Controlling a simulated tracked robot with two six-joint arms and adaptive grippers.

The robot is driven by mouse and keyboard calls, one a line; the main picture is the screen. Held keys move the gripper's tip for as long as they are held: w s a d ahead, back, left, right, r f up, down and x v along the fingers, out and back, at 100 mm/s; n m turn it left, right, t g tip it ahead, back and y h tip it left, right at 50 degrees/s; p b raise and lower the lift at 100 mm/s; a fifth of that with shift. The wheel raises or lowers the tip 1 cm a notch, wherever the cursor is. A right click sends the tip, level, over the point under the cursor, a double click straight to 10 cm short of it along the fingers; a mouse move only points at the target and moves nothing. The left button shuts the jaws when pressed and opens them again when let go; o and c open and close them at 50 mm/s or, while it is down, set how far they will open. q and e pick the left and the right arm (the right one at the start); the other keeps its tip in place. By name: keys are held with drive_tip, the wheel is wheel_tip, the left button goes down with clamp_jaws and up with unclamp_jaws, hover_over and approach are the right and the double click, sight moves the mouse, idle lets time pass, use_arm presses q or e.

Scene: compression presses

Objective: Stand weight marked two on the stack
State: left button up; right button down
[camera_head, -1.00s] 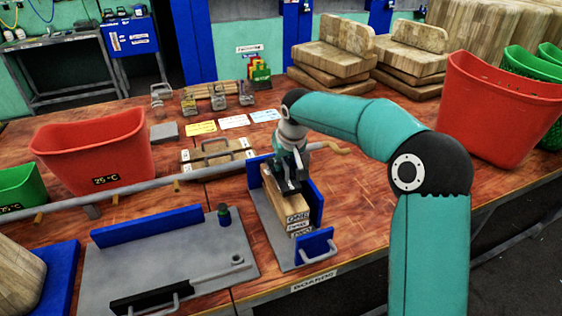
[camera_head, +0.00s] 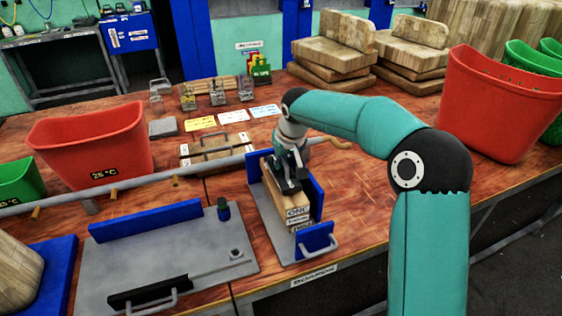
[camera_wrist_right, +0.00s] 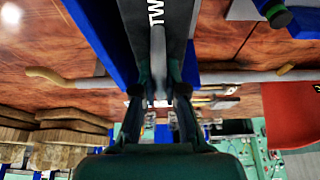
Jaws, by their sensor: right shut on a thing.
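The stack of boards (camera_head: 297,211) lies in the grey tray between blue plates, with printed labels on its front end. My right gripper (camera_head: 287,182) is over the stack's top. In the right wrist view, my right gripper (camera_wrist_right: 158,92) is shut on the grey bar handle of a dark weight (camera_wrist_right: 172,15) whose visible lettering begins "TW". In the head view, the dark weight (camera_head: 292,187) is at or just above the top board; I cannot tell whether it touches. The gripper and arm hide part of it. My left gripper is not in view.
A long grey bar (camera_head: 130,183) crosses behind the stack. A grey plate (camera_head: 170,255) with a blue fence lies left of it. Red bins (camera_head: 92,150) (camera_head: 500,105) stand left and right. Several small handled items (camera_head: 217,95) and coloured cards (camera_head: 233,122) lie farther back.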

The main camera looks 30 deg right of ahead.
drive_tip(key=shift+f+b, duration=0.25)
drive_tip(key=shift+b, duration=0.05)
drive_tip(key=c, duration=1.2)
unclamp_jaws()
drive_tip(key=shift+o, duration=0.2)
drive_tip(key=shift+s+f, duration=0.1)
drive_tip(key=shift+f, duration=0.15)
drive_tip(key=v, duration=1.2)
drive_tip(key=shift+r, duration=0.15)
